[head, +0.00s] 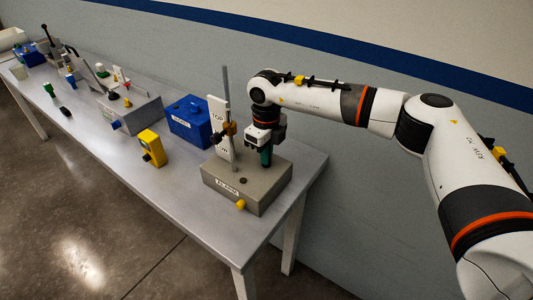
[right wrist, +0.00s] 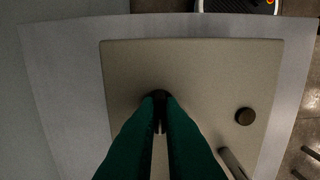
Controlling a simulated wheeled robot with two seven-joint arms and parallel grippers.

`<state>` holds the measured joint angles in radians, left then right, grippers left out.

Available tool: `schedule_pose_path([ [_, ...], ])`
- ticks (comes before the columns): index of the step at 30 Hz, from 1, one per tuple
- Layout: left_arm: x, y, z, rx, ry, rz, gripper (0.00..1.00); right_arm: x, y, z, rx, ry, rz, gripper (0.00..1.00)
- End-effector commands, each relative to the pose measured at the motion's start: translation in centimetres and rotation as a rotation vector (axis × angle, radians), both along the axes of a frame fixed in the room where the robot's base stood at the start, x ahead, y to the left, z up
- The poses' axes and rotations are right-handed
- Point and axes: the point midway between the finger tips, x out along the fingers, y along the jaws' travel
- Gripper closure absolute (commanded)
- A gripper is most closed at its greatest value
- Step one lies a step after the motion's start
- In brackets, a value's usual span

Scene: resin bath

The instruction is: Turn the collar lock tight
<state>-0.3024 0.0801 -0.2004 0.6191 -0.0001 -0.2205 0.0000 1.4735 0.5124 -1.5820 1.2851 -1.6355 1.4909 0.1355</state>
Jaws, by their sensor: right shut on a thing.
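A grey box-shaped base (head: 268,193) with a label stands near the right end of the table. A thin grey post (head: 225,85) rises from it beside a white plate (head: 217,112) marked TOP and, lower down, LOW. A dark and brass-coloured collar (head: 229,129) sits partway up the post. My right gripper (head: 265,163) points down at the base's top, right of the post. In the right wrist view its green fingers (right wrist: 160,105) are closed on a small dark round part (right wrist: 159,95), mostly hidden by the fingertips. My left gripper is out of view.
A dark round knob (right wrist: 245,116) stands on the base's top, and a yellow knob (head: 240,204) is at its front. A blue box (head: 189,120) and a yellow block (head: 152,147) stand to the left. More apparatus fills the far left. The table's front strip is clear.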

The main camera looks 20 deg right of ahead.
Motion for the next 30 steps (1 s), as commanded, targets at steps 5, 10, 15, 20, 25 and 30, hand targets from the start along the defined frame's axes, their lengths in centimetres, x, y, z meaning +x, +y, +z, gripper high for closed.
schedule_pose_path([
  [5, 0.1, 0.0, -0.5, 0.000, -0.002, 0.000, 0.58, 0.0, 0.0, -0.1, 0.001, -0.002, -0.072, 1.00],
  [10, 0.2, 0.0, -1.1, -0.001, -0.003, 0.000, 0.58, 0.0, 0.0, -0.1, 0.002, -0.001, -0.196, 1.00],
  [15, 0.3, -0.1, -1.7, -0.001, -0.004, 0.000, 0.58, 0.0, 0.0, -0.2, 0.001, -0.002, -0.352, 1.00],
  [20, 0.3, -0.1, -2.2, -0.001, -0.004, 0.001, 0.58, 0.0, 0.0, -0.1, 0.002, -0.002, -0.504, 1.00],
  [25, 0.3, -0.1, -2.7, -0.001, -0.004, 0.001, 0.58, 0.0, 0.0, -0.1, 0.002, -0.001, -0.666, 1.00],
  [30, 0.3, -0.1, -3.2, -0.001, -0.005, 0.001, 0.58, 0.1, 0.0, 0.0, 0.002, -0.002, -0.828, 1.00],
])
